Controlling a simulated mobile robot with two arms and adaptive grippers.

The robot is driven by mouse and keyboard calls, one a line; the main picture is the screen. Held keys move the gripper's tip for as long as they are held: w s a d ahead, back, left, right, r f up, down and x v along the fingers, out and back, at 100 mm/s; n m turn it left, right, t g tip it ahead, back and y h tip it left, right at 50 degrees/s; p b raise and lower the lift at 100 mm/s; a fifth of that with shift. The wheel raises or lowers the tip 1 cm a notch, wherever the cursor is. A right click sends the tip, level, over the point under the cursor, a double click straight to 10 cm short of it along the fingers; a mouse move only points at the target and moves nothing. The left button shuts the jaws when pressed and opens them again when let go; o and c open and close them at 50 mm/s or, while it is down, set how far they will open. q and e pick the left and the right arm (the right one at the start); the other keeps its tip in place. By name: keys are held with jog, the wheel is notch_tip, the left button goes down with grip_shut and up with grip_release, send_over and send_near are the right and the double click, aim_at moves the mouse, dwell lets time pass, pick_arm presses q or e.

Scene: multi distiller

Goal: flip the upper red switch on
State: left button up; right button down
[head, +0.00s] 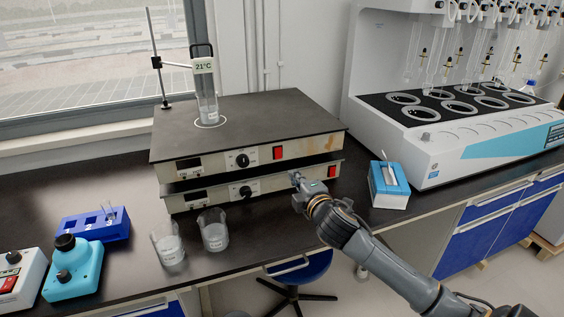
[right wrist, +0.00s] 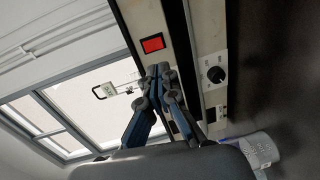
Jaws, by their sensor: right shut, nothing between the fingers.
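The upper red switch (head: 279,153) is on the front panel of the upper hot plate (head: 262,158), right of its black knob. In the right wrist view, the red switch (right wrist: 152,44) shows turned sideways, just beyond my fingertips. Its on or off position cannot be told. My right gripper (head: 296,177) is shut and empty, in front of the stacked plates, below and right of that switch. It also shows in the right wrist view (right wrist: 163,72), with its fingertips together. Contact with the panel cannot be told. My left gripper is not in view.
The lower hot plate (head: 215,193) has its own red switch (head: 333,171). A beaker (head: 207,108) stands on the upper plate by a stand. Two beakers (head: 213,232) (head: 168,246) stand in front. A blue-and-white box (head: 388,186) and a distiller (head: 430,145) are at right.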

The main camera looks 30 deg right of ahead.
aim_at(279, 159)
jog(key=x, duration=1)
jog(key=shift+w+f+p, duration=0.15)
jog(key=shift+w+p, duration=0.15)
jog(key=shift+w+f+b, duration=0.2)
jog(key=shift+f+b, duration=0.2)
jog(key=shift+b, duration=0.8)
jog(key=shift+r+p, duration=0.35)
jog(key=shift+p, duration=0.1)
jog(key=shift+s+d+f, duration=0.1)
